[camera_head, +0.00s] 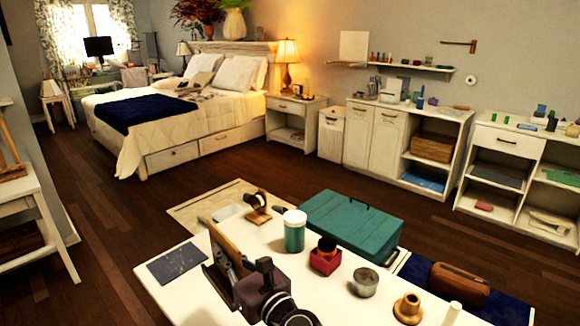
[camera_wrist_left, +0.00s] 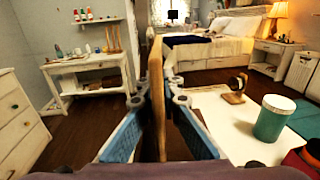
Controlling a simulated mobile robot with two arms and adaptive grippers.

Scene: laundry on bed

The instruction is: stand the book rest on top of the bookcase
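A thin wooden panel, which looks like the book rest (camera_head: 228,246), stands upright in my left gripper (camera_head: 221,276) above the white table. In the left wrist view the book rest (camera_wrist_left: 156,80) shows edge-on between the blue-padded fingers of the left gripper (camera_wrist_left: 158,103), which appear closed on it from both sides. Across the room, a low white unit with open shelves, perhaps the bookcase (camera_head: 492,140), stands against the right wall with small items on top. My right gripper is not in view.
A white cabinet (camera_head: 372,135) stands beside the shelf unit. Wooden floor (camera_head: 110,225) is clear left of the table.

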